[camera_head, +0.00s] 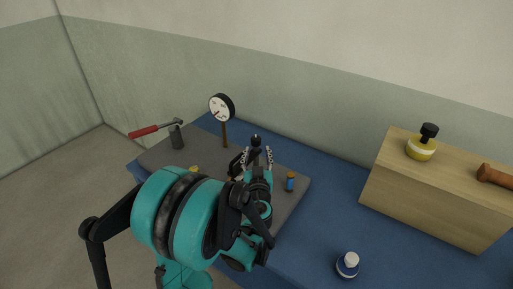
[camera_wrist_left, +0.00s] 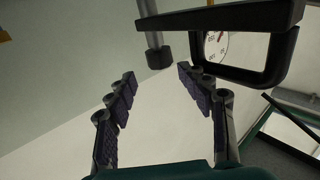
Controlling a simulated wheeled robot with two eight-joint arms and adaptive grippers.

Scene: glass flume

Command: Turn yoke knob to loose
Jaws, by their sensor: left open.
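In the head view a small black knob (camera_head: 256,139), which looks like the yoke knob, stands at the middle of the grey board (camera_head: 292,205). My left gripper (camera_head: 257,154) is open around or just in front of it; I cannot tell whether it touches. In the left wrist view my open left gripper (camera_wrist_left: 157,77) has nothing between its fingers. A grey rod with a dark end (camera_wrist_left: 158,57) lies just beyond the fingertips, and a black yoke-like frame (camera_wrist_left: 277,55) is at the upper right. Much of the fixture is hidden by my arm. My right gripper is not in view.
A dial gauge (camera_head: 222,107) on a post and a red-handled tool (camera_head: 145,131) stand at the back left. A small blue-and-orange cylinder (camera_head: 290,182) is right of my gripper. A wooden box (camera_head: 425,205) bears a yellow jar (camera_head: 422,147). A white-capped bottle (camera_head: 348,265) stands on blue surface.

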